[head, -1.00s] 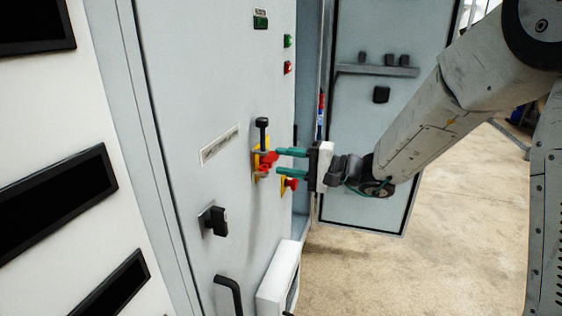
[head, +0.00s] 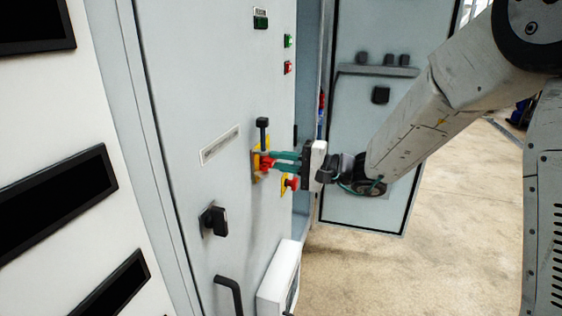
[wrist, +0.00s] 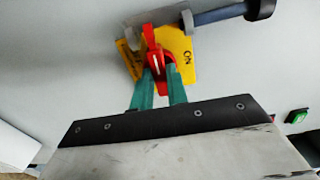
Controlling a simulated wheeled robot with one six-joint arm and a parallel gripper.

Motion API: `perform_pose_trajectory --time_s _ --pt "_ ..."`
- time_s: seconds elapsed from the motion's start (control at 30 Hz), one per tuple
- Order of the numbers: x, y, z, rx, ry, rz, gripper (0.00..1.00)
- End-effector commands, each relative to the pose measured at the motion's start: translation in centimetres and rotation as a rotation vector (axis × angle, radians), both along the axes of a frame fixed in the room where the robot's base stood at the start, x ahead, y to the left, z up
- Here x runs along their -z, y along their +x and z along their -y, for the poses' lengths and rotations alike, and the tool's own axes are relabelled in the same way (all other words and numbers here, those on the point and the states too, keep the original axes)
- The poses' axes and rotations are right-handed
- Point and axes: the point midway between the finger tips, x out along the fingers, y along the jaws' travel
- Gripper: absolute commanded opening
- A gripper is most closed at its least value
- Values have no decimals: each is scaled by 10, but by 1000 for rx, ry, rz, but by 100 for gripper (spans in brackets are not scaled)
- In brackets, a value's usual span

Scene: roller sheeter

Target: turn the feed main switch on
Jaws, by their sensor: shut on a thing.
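The feed main switch is a red rotary handle (head: 266,163) on a yellow plate (wrist: 182,48) on the cabinet door. In the wrist view the red handle (wrist: 158,62) sits between the green fingers, and the plate shows "ON" to its right. My gripper (head: 274,160) is shut on the red handle, with both fingertips at it. A grey piece with a dark-knobbed lever (head: 262,130) stands at the top of the plate, close to the handle. The fingers hide part of the handle.
A red button on yellow (head: 290,184) sits just below right of my gripper. A black knob (head: 214,220) and a black door handle (head: 229,290) are lower left. A white box (head: 278,280) juts out below. An open panel door (head: 365,130) stands behind my gripper.

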Motion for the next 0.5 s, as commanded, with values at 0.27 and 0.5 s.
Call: perform_pose_trajectory --time_s 0.27,0.5 --pt "1 0 0 -1 57 -159 0" --pt "1 0 0 -1 133 -369 0"
